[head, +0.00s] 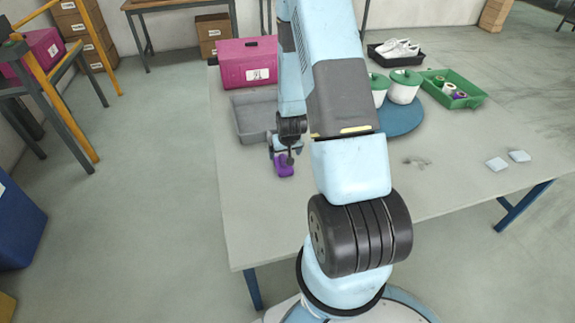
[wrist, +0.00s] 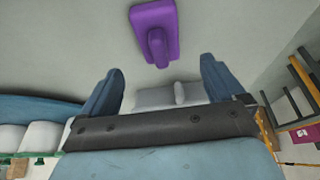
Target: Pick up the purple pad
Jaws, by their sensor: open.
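The purple pad (head: 284,168) lies on the table just in front of the grey tray in the head view, partly behind my gripper. In the wrist view the purple pad (wrist: 156,32) lies flat on the pale tabletop, with a raised grip on top, beyond the fingertips. My gripper (head: 287,152) is close above the pad in the head view. In the wrist view my gripper (wrist: 160,72) has its two blue fingers wide apart with nothing between them. The pad is apart from both fingers.
On the table (head: 250,220) stand a grey tray (head: 252,116), a pink box (head: 247,62), white tubs with green lids (head: 405,90) on a blue disc, a green tray (head: 466,102) and a black tray with white shoes (head: 397,52). Two pale blocks (head: 497,164) lie at right. The front left is clear.

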